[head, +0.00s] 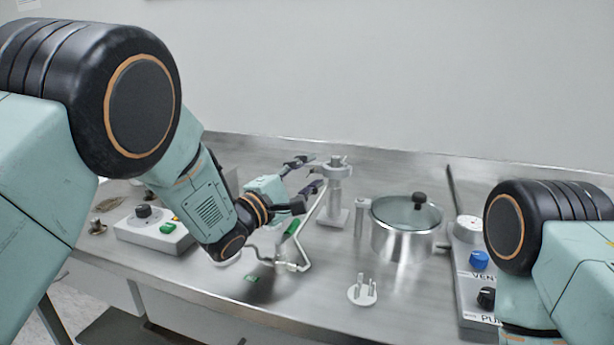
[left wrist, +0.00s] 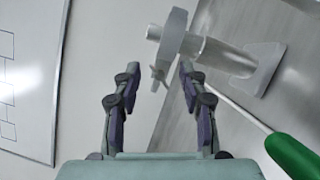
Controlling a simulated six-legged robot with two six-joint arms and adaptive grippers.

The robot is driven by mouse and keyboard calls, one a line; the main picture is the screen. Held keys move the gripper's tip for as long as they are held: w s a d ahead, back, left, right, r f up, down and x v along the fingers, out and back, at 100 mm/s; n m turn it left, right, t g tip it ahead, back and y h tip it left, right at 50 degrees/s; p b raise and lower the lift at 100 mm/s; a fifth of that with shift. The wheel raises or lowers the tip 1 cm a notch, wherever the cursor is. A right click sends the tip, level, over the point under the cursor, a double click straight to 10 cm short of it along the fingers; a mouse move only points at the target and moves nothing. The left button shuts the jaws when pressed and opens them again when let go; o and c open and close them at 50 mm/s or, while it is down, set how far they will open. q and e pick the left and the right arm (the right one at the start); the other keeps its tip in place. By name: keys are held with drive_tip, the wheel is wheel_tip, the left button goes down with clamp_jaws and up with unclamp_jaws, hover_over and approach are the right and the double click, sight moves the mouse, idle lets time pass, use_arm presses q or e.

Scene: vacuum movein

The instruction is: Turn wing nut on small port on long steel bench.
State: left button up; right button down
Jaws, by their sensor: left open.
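The small port (head: 337,188) is a steel post on a flat foot, standing on the long steel bench (head: 310,319). In the left wrist view the port (left wrist: 225,56) shows a round flange (left wrist: 177,34) at its end. A small wing nut (left wrist: 157,78) sits at the flange's lower edge. My left gripper (head: 308,174) is open beside the top of the port. In the left wrist view its fingertips (left wrist: 159,71) stand apart, with the wing nut seen between them; contact cannot be told. My right gripper is out of view.
A steel pot with a glass lid (head: 405,226) stands right of the port. A bent tube with a green grip (head: 292,228) lies below my left gripper. A pronged white disc (head: 362,292) is in front. Control boxes stand left (head: 155,230) and right (head: 474,285).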

use_arm(q)
clamp_jaws()
idle(0.3)
drive_tip(key=m+p, duration=0.1)
drive_tip(key=p, duration=0.2)
drive_tip(key=m+g+p, duration=0.1)
drive_tip(key=m+p, duration=0.1)
drive_tip(key=p, duration=0.1)
drive_tip(key=shift+r+m+y+p, duration=0.3)
drive_tip(key=shift+p, duration=0.05)
drive_tip(key=shift+f+m+g+y+p, duration=0.1)
drive_tip(key=shift+m+g+y+p, duration=0.25)
drive_tip(key=shift+m+p, duration=0.7)
unclamp_jaws()
drive_tip(key=shift+w+f, duration=0.1)
drive_tip(key=shift+a, duration=0.1)
